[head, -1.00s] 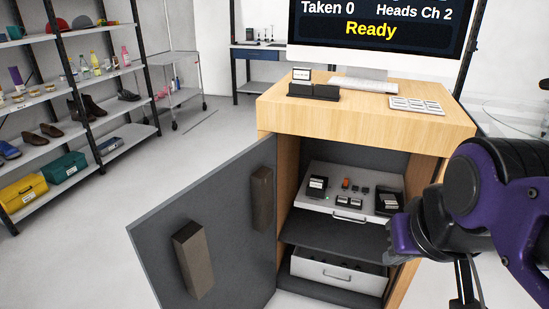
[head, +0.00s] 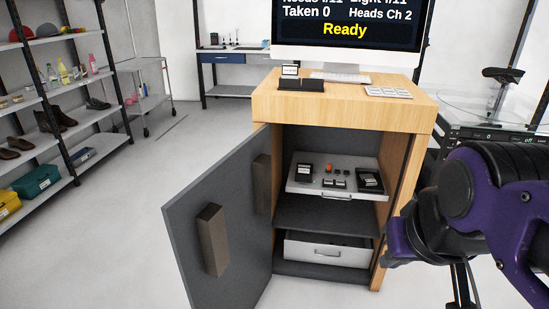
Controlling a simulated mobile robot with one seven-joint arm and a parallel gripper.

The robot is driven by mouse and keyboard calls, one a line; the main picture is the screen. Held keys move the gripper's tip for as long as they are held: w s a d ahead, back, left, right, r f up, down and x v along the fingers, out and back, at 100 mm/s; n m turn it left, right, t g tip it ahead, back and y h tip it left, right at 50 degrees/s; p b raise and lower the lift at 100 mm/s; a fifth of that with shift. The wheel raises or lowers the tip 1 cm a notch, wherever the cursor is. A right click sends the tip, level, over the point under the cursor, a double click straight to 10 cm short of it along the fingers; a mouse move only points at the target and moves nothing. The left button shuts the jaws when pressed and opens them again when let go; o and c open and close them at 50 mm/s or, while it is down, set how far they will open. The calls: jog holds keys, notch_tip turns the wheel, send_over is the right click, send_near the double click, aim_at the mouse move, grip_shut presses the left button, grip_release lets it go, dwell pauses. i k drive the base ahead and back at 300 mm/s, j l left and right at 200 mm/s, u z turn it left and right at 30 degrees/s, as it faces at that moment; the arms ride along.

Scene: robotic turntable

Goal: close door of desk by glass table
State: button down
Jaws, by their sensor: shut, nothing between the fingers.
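The desk (head: 340,108) is a wooden cabinet with a light wood top. Its grey door (head: 232,225) is hinged at the left and stands wide open towards me. Two brown blocks are on the door's visible face. Inside the desk are a shelf tray with small devices (head: 325,189) and a white drawer (head: 315,249). The glass table (head: 470,112) is at the right behind the desk. My purple and black arm fills the lower right, and the end of my gripper (head: 398,247) shows near the desk's right side, apart from the door. Its fingers are mostly hidden.
A monitor (head: 350,25), keyboard (head: 340,77) and small black stand (head: 300,85) are on the desk top. Shelving with shoes and boxes (head: 45,130) stands at the left. A wheeled cart (head: 150,95) is behind it. The floor left of the door is clear.

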aim_at(218, 226)
jog(key=k+j+z, duration=0.1)
jog(key=j, duration=0.3)
jog(key=k+j+z, duration=0.15)
jog(key=j, duration=0.2)
jog(key=k+j+z, duration=0.1)
jog(key=j, duration=0.3)
jog(key=k+j+z, duration=0.1)
jog(key=j, duration=0.3)
jog(key=j+z, duration=0.15)
jog(key=j, duration=0.7)
jog(key=k, duration=0.05)
